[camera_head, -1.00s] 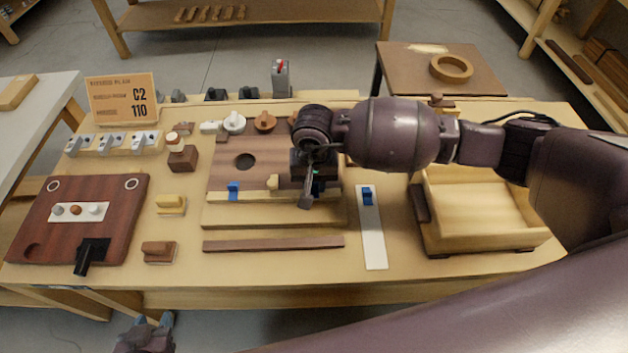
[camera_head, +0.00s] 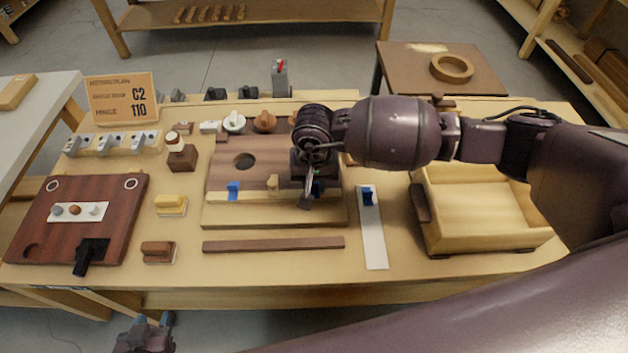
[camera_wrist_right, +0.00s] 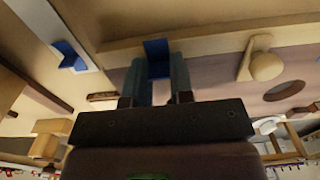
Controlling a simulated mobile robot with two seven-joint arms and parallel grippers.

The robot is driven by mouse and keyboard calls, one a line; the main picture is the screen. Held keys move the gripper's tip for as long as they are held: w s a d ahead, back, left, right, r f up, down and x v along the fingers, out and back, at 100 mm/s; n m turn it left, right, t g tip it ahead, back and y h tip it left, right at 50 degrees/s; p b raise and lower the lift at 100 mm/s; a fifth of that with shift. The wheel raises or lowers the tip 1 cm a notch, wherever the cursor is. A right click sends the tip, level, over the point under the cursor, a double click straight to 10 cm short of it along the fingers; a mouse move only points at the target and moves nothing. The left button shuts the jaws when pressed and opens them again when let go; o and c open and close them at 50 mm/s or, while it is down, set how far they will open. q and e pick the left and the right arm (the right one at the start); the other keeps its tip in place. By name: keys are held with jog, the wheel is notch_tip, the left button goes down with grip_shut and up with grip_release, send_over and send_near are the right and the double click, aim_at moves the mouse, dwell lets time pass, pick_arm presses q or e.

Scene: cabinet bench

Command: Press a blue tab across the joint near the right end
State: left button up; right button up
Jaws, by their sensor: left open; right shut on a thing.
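The brown board (camera_head: 225,178) meets a pale strip (camera_head: 262,195) along its front edge; this joint runs left to right. One blue tab (camera_head: 233,190) sits across the joint near its left end. My right gripper (camera_head: 308,197) is over the right end of the joint, pointing down, and hides that spot in the head view. In the right wrist view it is shut on a blue tab (camera_wrist_right: 157,50), held between the fingertips close to the board; I cannot tell whether it touches. My left gripper (camera_head: 145,332) is open and empty at the bottom left, off the bench.
Another blue tab (camera_head: 368,196) is on a white strip (camera_head: 374,240) right of the board; it also shows in the right wrist view (camera_wrist_right: 70,57). A wooden knob (camera_head: 273,182) stands on the joint beside my right gripper. A wooden tray (camera_head: 490,235) stands at right.

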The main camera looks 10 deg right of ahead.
jog(key=o, duration=0.9)
jog(key=shift+s+d+f, duration=0.1)
jog(key=shift+s+f, duration=0.1)
jog(key=shift+c, duration=0.2)
jog(key=shift+w+r, duration=0.1)
jog(key=shift+w, duration=0.1)
jog(key=o, duration=0.4)
jog(key=shift+r, duration=0.25)
